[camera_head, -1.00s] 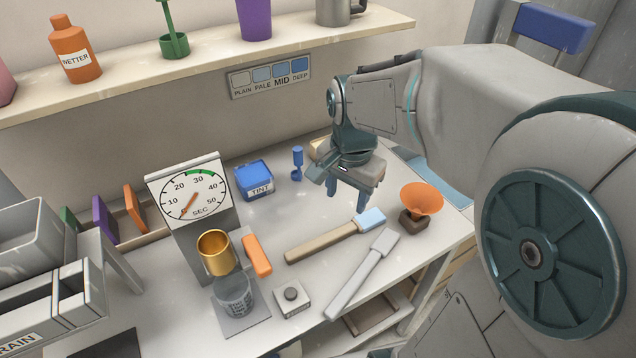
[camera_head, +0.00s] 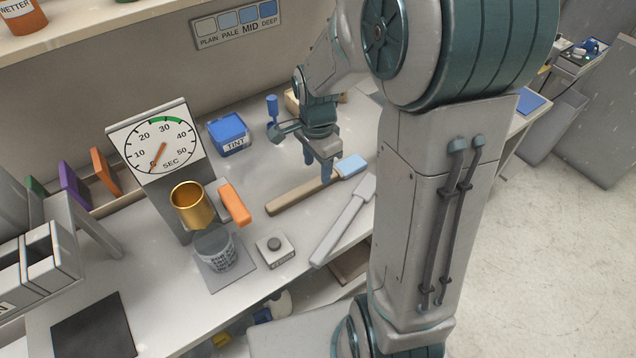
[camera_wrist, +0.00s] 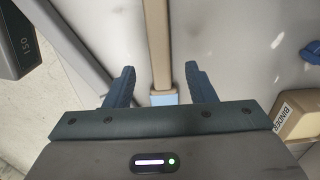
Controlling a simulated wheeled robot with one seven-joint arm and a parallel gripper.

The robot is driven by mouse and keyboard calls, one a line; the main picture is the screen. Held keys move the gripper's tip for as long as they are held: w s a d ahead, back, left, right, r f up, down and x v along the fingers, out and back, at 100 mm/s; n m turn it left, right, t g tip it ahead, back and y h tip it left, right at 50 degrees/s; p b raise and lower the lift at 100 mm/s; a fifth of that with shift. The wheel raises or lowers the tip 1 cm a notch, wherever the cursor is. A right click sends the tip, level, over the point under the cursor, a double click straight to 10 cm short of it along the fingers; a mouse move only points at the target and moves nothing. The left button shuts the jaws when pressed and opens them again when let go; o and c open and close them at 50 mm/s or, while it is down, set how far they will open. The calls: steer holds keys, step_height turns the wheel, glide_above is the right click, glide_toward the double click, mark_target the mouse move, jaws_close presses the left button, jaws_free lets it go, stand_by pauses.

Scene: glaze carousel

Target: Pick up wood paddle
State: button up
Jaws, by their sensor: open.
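The wood paddle (camera_head: 292,196) lies flat on the white bench, with a tan handle and a light blue end at its right. In the wrist view its tan handle (camera_wrist: 157,45) runs up the picture between the fingers, with the blue end close to the palm. My gripper (camera_head: 322,176) points down over the paddle near the blue end. In the wrist view my gripper (camera_wrist: 160,82) is open, one finger on each side of the paddle, with nothing held. I cannot tell the exact height of the fingertips above the bench.
A grey paddle (camera_head: 345,222) lies close beside the wood one. A gold cup (camera_head: 192,206) with an orange handle, a small button box (camera_head: 275,248), a blue tint box (camera_head: 229,134) and a dial timer (camera_head: 160,145) stand to the left. A binder box (camera_wrist: 300,115) is at the right.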

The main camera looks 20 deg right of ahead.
mark_target(317, 181)
step_height(317, 181, down, 5)
jaws_close()
stand_by(0.3)
steer(key=shift+r, duration=0.1)
